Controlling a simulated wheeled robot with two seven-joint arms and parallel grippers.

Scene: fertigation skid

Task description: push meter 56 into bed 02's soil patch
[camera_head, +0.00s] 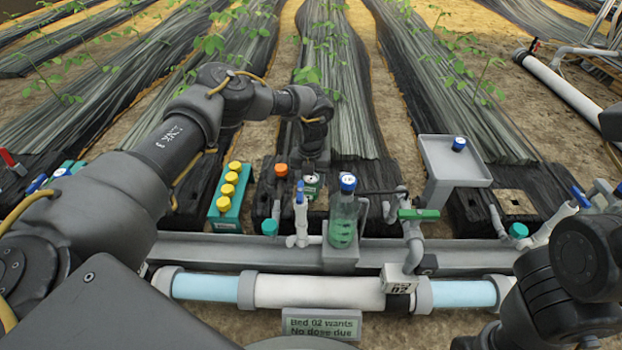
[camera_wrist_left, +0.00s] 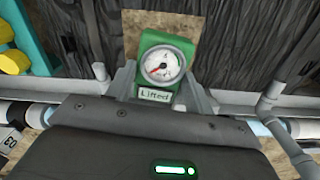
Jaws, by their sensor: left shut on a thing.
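My left gripper (camera_head: 312,170) points down behind the grey channel and is shut on a green meter (camera_head: 311,187). In the left wrist view, the meter (camera_wrist_left: 185,48) has a round white dial and a label reading "Lifted". Its number is not readable. A tan soil patch (camera_wrist_left: 131,28) shows behind the meter in that view, set in black sheeting. The meter covers part of the patch, and its lower end is hidden, so I cannot tell whether it touches the soil. A sign (camera_head: 321,325) in front reads "Bed 02 wants / No dose due". My right gripper is not in view.
A green-liquid bottle (camera_head: 343,220) and a white valve (camera_head: 300,228) stand close in front of the meter. A teal box with yellow caps (camera_head: 228,200) is to its left. A grey tray (camera_head: 432,160) and another soil patch (camera_head: 516,203) are to the right.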

